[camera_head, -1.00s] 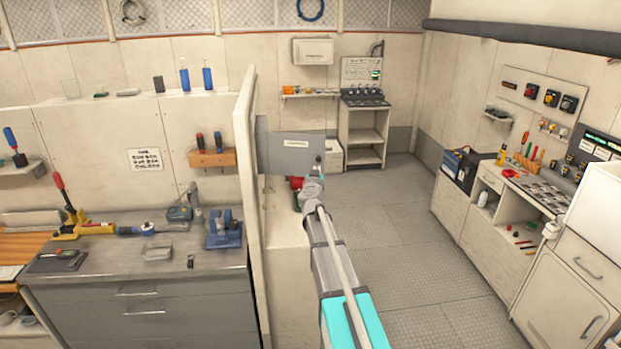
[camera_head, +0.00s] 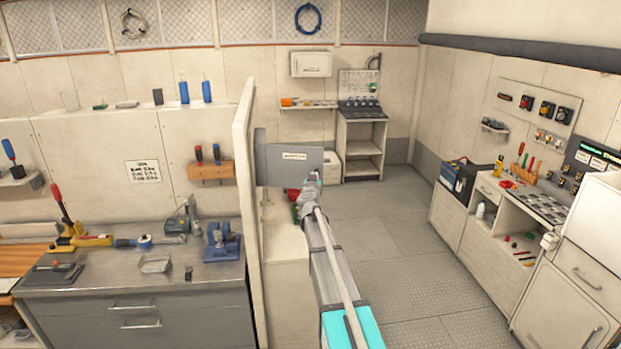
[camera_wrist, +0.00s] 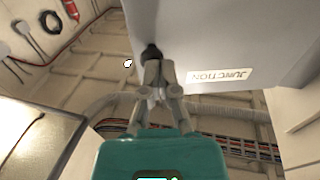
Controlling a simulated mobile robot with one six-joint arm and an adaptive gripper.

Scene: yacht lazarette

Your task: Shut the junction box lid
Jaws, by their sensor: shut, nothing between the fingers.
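The junction box lid (camera_head: 280,170) is a flat grey panel with a white label. It stands open, sticking out to the right from the edge of the cream partition. It also fills the upper right of the wrist view (camera_wrist: 235,35), where its label reads "JUNCTION" upside down. A dark knob (camera_wrist: 151,52) shows near the lid's edge. My gripper (camera_head: 313,178) is at the lid's lower right corner. In the wrist view, my gripper (camera_wrist: 157,78) is shut and empty, its tips just below the knob; I cannot tell whether they touch. The box itself is hidden.
The cream partition (camera_head: 243,170) stands just left of the lid. A grey workbench (camera_head: 110,270) with tools lies left of it. The floor (camera_head: 380,235) to the right is clear, up to the white cabinets (camera_head: 468,212) along the right wall.

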